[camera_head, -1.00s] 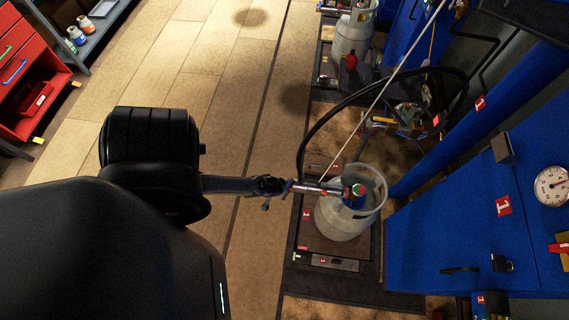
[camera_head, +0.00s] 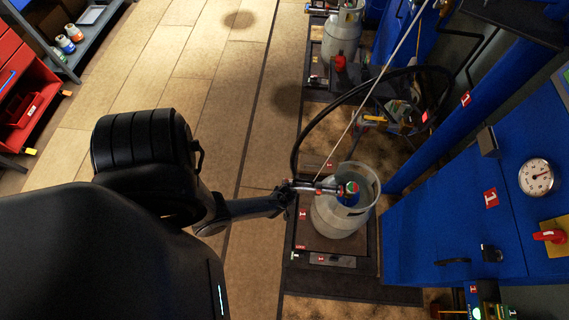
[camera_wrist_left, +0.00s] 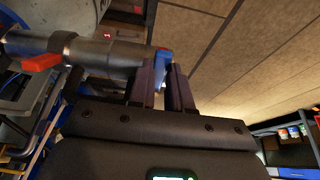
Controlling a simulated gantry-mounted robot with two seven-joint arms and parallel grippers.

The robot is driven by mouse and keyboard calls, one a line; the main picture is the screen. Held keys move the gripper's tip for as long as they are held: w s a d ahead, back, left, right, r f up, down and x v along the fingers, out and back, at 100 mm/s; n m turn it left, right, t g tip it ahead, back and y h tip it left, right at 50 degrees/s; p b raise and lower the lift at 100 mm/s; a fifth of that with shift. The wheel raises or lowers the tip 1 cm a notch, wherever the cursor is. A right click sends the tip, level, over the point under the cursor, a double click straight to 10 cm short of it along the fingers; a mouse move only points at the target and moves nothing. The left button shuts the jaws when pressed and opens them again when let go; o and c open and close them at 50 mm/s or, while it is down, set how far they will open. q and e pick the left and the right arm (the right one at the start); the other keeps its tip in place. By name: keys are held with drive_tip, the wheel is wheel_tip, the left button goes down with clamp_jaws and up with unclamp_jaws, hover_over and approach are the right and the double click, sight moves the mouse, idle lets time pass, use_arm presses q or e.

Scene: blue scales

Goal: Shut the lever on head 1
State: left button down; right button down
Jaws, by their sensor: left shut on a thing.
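The filling head (camera_head: 325,188) labelled 1 is a metal body lying across the top of the grey gas cylinder (camera_head: 335,217), on the scale marked 1 (camera_head: 302,246). In the left wrist view the head (camera_wrist_left: 95,52) shows a red part (camera_wrist_left: 41,62) and a blue lever-like piece (camera_wrist_left: 162,66) at its near end. My left gripper (camera_head: 288,191) is at the head's left end; its fingers (camera_wrist_left: 162,85) are closed around the blue piece. The fingers hide part of it. The exact lever angle is hard to tell. My right gripper is not in view.
A black hose (camera_head: 318,120) and a pale cable (camera_head: 375,95) run close above the cylinder. The blue cabinet (camera_head: 430,235) with a gauge (camera_head: 536,177) stands at right. A second cylinder (camera_head: 342,35) is farther back. The floor at left is open.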

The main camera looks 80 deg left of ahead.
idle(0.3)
use_arm(q)
drive_tip(key=c, duration=1)
unclamp_jaws()
drive_tip(key=shift+a, duration=0.1)
drive_tip(key=shift+c, duration=0.2)
drive_tip(key=p+v, duration=0.4)
drive_tip(key=v, duration=0.7)
drive_tip(key=shift+s+f, duration=0.1)
